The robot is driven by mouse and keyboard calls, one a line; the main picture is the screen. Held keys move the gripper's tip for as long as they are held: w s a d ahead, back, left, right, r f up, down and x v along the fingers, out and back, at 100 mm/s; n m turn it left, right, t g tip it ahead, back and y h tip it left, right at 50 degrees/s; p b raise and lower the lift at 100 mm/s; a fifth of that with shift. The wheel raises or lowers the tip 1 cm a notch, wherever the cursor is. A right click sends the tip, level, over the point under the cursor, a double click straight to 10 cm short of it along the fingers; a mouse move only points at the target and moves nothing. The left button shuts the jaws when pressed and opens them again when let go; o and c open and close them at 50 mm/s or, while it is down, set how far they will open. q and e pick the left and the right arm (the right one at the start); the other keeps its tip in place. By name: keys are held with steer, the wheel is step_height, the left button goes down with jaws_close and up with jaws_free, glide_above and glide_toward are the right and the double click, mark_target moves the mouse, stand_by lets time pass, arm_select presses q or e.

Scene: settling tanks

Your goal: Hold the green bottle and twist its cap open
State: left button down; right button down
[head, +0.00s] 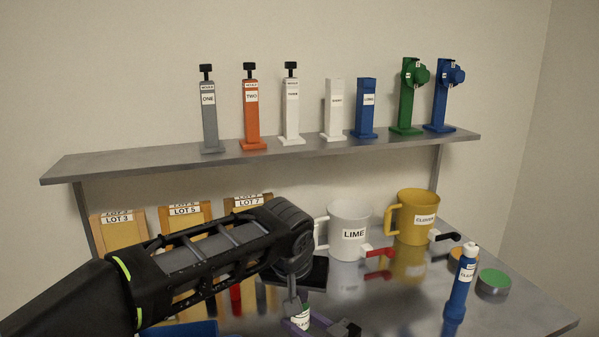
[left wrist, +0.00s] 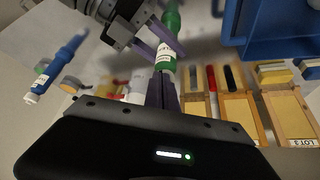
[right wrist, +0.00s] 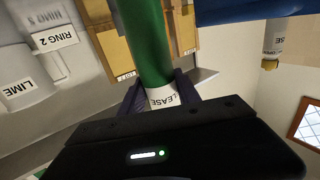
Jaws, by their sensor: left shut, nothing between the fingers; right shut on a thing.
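The green bottle (right wrist: 153,45) has a white label and is held in my right gripper (right wrist: 158,92), whose fingers close on it around the label. In the left wrist view the green bottle (left wrist: 166,67) points toward my left gripper (left wrist: 160,88), with the purple fingers of my right gripper (left wrist: 157,36) across it. My left gripper is shut and empty, its tips close to the bottle's near end; I cannot tell whether they touch. In the head view my left gripper (head: 291,299) is just above the bottle's label (head: 303,317). I cannot make out the cap.
A blue bottle (head: 460,287) with a white cap stands at the right of the steel table. The white LIME mug (head: 347,233) and yellow mug (head: 417,217) stand behind. Yellow lot bins are at left, a blue crate (left wrist: 282,28) nearby. A shelf (head: 270,155) spans above.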

arm_select(q)
step_height(320, 180, up, 6)
steer(key=shift+f, duration=0.25)
steer(key=shift+a, duration=0.1)
steer(key=shift+w+a+r, duration=0.1)
steer(key=shift+a+r, duration=0.15)
steer(key=shift+a, duration=0.35)
steer(key=shift+a+r, duration=0.25)
steer(key=shift+a, duration=0.35)
steer(key=shift+f, duration=0.1)
step_height(320, 180, down, 7)
steer(key=shift+w+d, duration=0.35)
steer(key=shift+w, duration=0.1)
stand_by(1.0)
